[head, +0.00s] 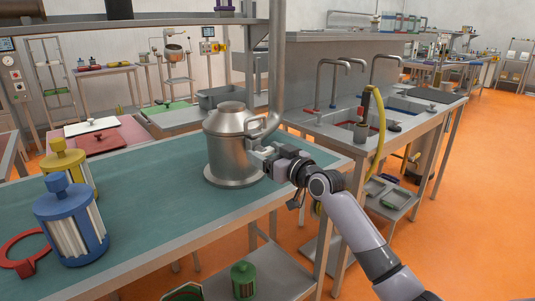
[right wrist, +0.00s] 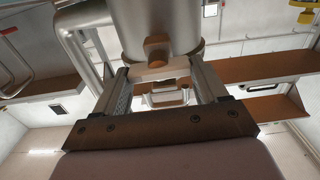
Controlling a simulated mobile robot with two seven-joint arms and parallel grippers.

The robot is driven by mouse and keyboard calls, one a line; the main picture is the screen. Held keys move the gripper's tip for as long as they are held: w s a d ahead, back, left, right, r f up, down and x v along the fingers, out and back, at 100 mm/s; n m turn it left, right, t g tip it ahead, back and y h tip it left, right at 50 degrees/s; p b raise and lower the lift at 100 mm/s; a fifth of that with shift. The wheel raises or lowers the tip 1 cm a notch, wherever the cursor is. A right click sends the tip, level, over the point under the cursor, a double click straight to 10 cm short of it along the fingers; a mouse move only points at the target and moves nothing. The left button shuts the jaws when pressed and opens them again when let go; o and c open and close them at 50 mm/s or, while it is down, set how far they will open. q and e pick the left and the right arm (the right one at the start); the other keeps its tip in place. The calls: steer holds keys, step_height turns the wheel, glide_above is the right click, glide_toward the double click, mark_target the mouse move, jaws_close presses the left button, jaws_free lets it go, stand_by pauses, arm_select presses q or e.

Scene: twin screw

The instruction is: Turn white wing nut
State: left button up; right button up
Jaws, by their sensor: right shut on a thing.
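A metal vessel (head: 228,145) with a lidded top and a curved pipe stands on the green-topped table. My right gripper (head: 266,157) is at the vessel's right side, below the pipe. In the right wrist view, my right gripper (right wrist: 162,82) is shut on the white wing nut (right wrist: 165,70), a pale bar spanning between the two fingers. A brownish bolt end (right wrist: 157,47) shows just beyond the nut, against the vessel body. In the head view the gripper largely hides the nut. My left gripper is not in view.
A blue-capped canister (head: 68,225), a yellow canister (head: 66,160) and a red ring (head: 20,262) stand at the table's left. A sink bench (head: 335,125) with taps and a yellow hose (head: 379,135) is at right. The table's front middle is clear.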

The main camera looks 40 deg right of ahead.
steer(key=shift+r+n, duration=0.1)
steer(key=shift+n, duration=1)
steer(key=n, duration=0.2)
steer(key=shift+a+n, duration=0.1)
steer(key=shift+n, duration=0.2)
steer(key=n+p, duration=0.2)
steer(key=n, duration=0.2)
steer(key=shift+a+n, duration=0.1)
steer(key=shift+n, duration=0.2)
steer(key=n+p, duration=0.1)
steer(key=n, duration=0.3)
steer(key=n+p, duration=0.1)
steer(key=n, duration=0.6)
steer(key=shift+f+n+p, duration=0.25)
steer(key=shift+n+p, duration=0.05)
steer(key=shift+n, duration=0.1)
steer(key=n, duration=0.6)
steer(key=shift+f+p, duration=0.15)
steer(key=shift+p, duration=0.25)
steer(key=shift+n, duration=0.4)
